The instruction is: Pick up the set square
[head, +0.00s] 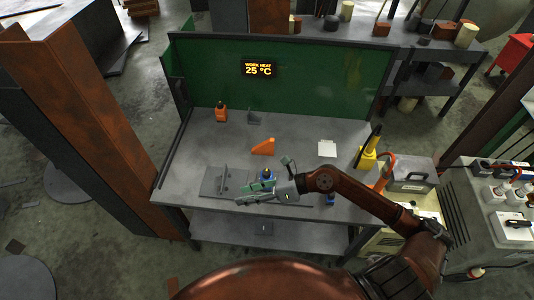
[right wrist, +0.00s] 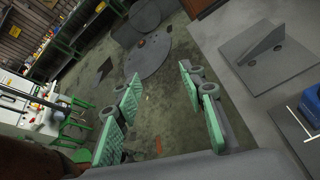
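An orange triangular piece, by its shape the set square (head: 263,147), stands on the grey workbench (head: 195,150) near its middle. My right gripper (head: 255,192) is above the front of the bench, nearer the front edge than the set square and apart from it. In the right wrist view its green-padded fingers (right wrist: 162,108) are spread wide with nothing between them. The set square does not show in the right wrist view. My left gripper is not in view.
A grey plate with an upright triangular fin (head: 215,182) lies left of my right gripper; it also shows in the right wrist view (right wrist: 268,62). An orange bottle (head: 221,112), white pad (head: 327,149) and yellow holder (head: 368,158) stand around. A green panel (head: 320,72) closes the back.

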